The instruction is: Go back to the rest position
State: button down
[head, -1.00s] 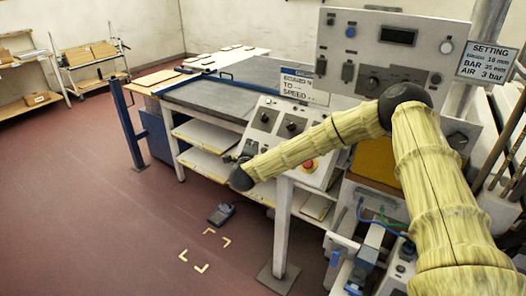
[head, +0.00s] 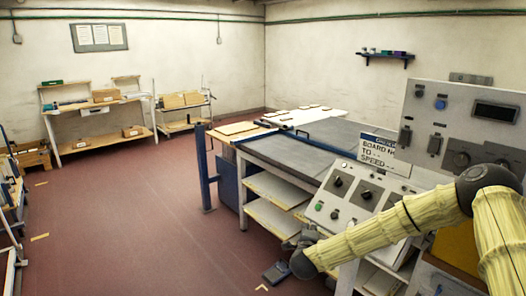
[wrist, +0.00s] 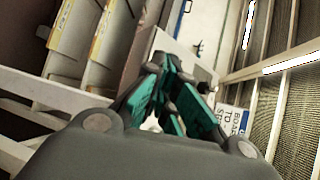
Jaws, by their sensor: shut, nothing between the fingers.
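My gripper (wrist: 168,68) shows in the wrist view with dark fingers and teal pads, drawn together at the tips with nothing between them. In the head view my gripper (head: 303,238) is a small dark shape, mostly hidden behind the end of my yellow-sleeved arm. It is in front of the shelves under the long table and left of the sloped control panel (head: 352,200). I cannot tell its exact clearance from them.
The grey-topped table (head: 322,146) with boards at its far end stands behind my arm. A tall control cabinet (head: 440,130) is at the right. A dark device (head: 277,272) lies on the floor. Shelving (head: 95,122) lines the back. Red floor (head: 130,220) at left is mostly open.

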jog(key=s+a+f+n+g+y, duration=0.1)
jog(key=s+a+f+n+y, duration=0.1)
jog(key=s+a+f+n, duration=0.35)
jog(key=s+a+f+n+g+y, duration=0.2)
jog(key=s+f, duration=0.5)
jog(key=f, duration=0.2)
jog(key=s+a+f+n+g+y+b, duration=0.1)
jog(key=s+f+n+g, duration=0.15)
jog(key=s+f, duration=0.4)
jog(key=s+f+n+g+y, duration=0.1)
jog(key=s+f+n+g, duration=0.2)
jog(key=s, duration=0.6)
jog(key=s+d+f+n+g, duration=0.2)
jog(key=s+d+n, duration=0.1)
jog(key=s, duration=0.7)
jog(key=s+d+f+n+g+h+b, duration=0.1)
jog(key=s+d+f+n+g, duration=0.1)
jog(key=s, duration=0.8)
jog(key=s+d+f+n+g+h, duration=0.1)
jog(key=s+d+n, duration=0.3)
jog(key=s, duration=0.7)
jog(key=shift+d+f+g, duration=0.4)
jog(key=shift+d+g, duration=0.35)
jog(key=shift+d, duration=0.25)
jog(key=shift+s, duration=0.1)
